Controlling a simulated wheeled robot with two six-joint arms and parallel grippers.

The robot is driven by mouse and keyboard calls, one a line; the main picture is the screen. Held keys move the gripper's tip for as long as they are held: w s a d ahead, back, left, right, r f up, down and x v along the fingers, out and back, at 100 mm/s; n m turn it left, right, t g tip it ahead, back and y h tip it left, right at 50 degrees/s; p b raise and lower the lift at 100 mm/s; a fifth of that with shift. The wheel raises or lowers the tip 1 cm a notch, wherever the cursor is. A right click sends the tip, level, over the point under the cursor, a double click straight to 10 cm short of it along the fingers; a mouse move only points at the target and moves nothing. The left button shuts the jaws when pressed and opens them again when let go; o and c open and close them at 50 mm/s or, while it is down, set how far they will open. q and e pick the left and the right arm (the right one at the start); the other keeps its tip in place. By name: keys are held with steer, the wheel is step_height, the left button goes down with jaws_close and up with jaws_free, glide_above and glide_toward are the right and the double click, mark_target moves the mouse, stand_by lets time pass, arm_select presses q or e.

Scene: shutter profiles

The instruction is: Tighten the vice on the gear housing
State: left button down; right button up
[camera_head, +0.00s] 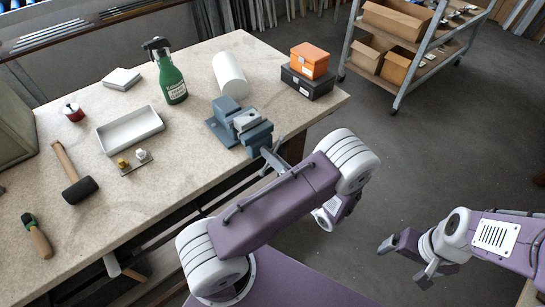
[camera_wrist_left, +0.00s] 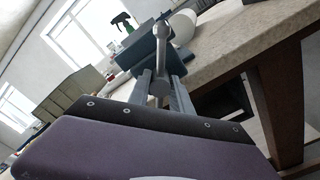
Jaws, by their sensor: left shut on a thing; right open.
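The blue-grey vice (camera_head: 224,110) stands at the table's front edge. A light grey block, seemingly the gear housing (camera_head: 246,119), sits between its jaws. My left gripper (camera_head: 272,160) is at the vice's front end, partly hidden behind my purple arm. In the left wrist view the vice (camera_wrist_left: 140,52) is ahead, and a grey metal handle (camera_wrist_left: 161,55) lies between my left fingers (camera_wrist_left: 160,95), which are shut on it. The housing cannot be made out there. My right gripper (camera_head: 408,262) is open and empty over the floor, away from the table.
On the table (camera_head: 190,170) are a white tray (camera_head: 130,130), a green spray bottle (camera_head: 170,78), a white cylinder (camera_head: 229,74), an orange box (camera_head: 309,60) on a black case (camera_head: 306,83), and a mallet (camera_head: 79,190). A shelf cart (camera_head: 420,45) stands behind.

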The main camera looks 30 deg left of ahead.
stand_by(0.4)
arm_select(q)
steer(key=shift+r+m+p, duration=0.15)
steer(key=shift+m+p, duration=0.45)
steer(key=shift+p, duration=0.2)
steer(key=shift+m+p, duration=0.9)
steer(key=shift+m, duration=0.2)
steer(key=shift+m+p, duration=0.65)
steer(key=shift+m, duration=0.45)
steer(key=shift+m+p, duration=0.4)
steer(key=shift+m, duration=0.7)
steer(key=shift+f, duration=0.2)
steer(key=c, duration=1.2)
jaws_free()
steer(key=shift+o, duration=0.2)
steer(key=shift+d, duration=0.1)
